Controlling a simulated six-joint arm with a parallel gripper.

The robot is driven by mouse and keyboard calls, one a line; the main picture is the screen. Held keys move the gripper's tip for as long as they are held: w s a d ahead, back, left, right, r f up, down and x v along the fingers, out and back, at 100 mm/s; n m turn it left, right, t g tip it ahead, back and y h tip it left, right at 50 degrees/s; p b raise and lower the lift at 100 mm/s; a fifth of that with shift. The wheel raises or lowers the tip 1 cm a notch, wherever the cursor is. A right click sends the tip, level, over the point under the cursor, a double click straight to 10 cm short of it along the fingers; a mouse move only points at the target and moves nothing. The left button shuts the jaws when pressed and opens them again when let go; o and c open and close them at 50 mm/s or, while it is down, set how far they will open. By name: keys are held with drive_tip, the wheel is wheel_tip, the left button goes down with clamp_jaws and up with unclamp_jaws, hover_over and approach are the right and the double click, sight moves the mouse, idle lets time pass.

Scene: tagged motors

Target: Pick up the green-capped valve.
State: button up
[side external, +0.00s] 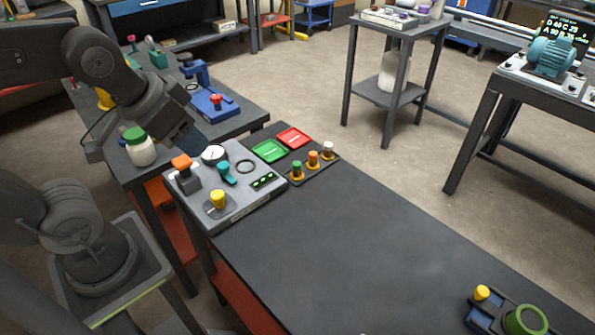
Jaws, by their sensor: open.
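A small valve with a green cap (297,169) and a yellow base stands upright at the near-left end of a dark tray (322,172). Beside it in the tray stand an orange-capped valve (313,159) and a white-capped valve (328,149). My gripper (196,138) is at the left, above the back edge of the grey panel, well apart from the green-capped valve. It is open, and no object shows in it. Its fingers are dark and partly hidden by my wrist.
The grey panel (240,205) carries an orange-topped block (183,165), a yellow knob (217,198) and a gauge. Green (269,150) and red (294,137) trays lie behind the valves. A green-lidded jar (139,147) stands left. The table's middle (370,230) is clear.

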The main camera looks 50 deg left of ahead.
drive_tip(key=shift+o, duration=1.4)
